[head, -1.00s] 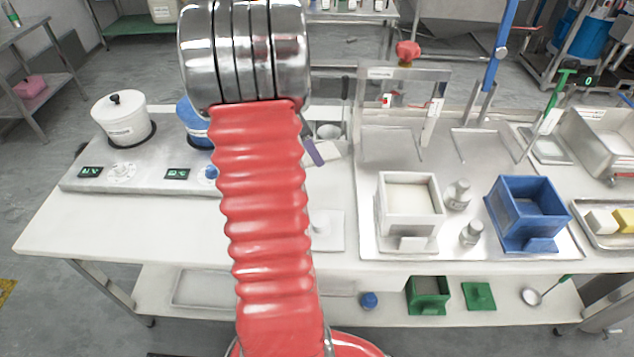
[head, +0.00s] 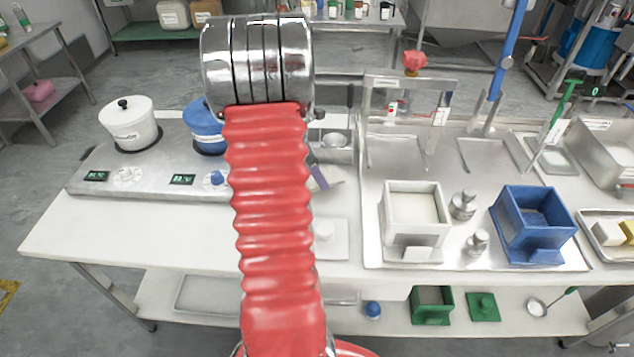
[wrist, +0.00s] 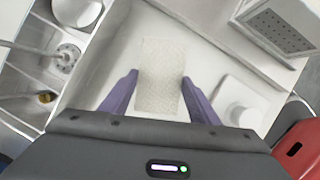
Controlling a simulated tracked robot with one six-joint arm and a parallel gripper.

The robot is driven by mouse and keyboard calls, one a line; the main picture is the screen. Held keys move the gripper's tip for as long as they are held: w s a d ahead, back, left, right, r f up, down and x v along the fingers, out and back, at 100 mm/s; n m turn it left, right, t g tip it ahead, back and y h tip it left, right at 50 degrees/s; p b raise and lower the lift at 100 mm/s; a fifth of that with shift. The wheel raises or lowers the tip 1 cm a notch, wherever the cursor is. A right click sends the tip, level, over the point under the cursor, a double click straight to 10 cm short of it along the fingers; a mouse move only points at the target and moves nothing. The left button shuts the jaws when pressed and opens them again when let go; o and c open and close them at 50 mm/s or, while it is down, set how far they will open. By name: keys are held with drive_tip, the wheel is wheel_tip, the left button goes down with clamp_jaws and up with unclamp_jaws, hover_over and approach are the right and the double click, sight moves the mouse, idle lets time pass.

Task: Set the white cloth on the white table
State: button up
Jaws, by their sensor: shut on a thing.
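The white cloth (wrist: 162,76) is a pale textured rectangle between the two purple fingers of my gripper (wrist: 161,84) in the wrist view. My gripper is shut on it. In the head view, most of my gripper is hidden behind my red arm; a purple finger shows at its right edge with a small pale part of the cloth (head: 332,179) beside it. The white table (head: 110,222) stretches below and around them. I cannot tell whether the cloth touches the tabletop.
A hotplate unit with a white pot (head: 131,127) and a blue pot (head: 203,130) stands left. A small white scale-like block (head: 326,240) is near the front. A metal tray with a white box (head: 413,222) and a blue box (head: 535,225) is right. The front left table is bare.

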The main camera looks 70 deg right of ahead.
drive_tip(key=shift+f, duration=1.85)
drive_tip(key=shift+f, duration=0.1)
drive_tip(key=o, duration=1)
drive_tip(key=v, duration=1.2)
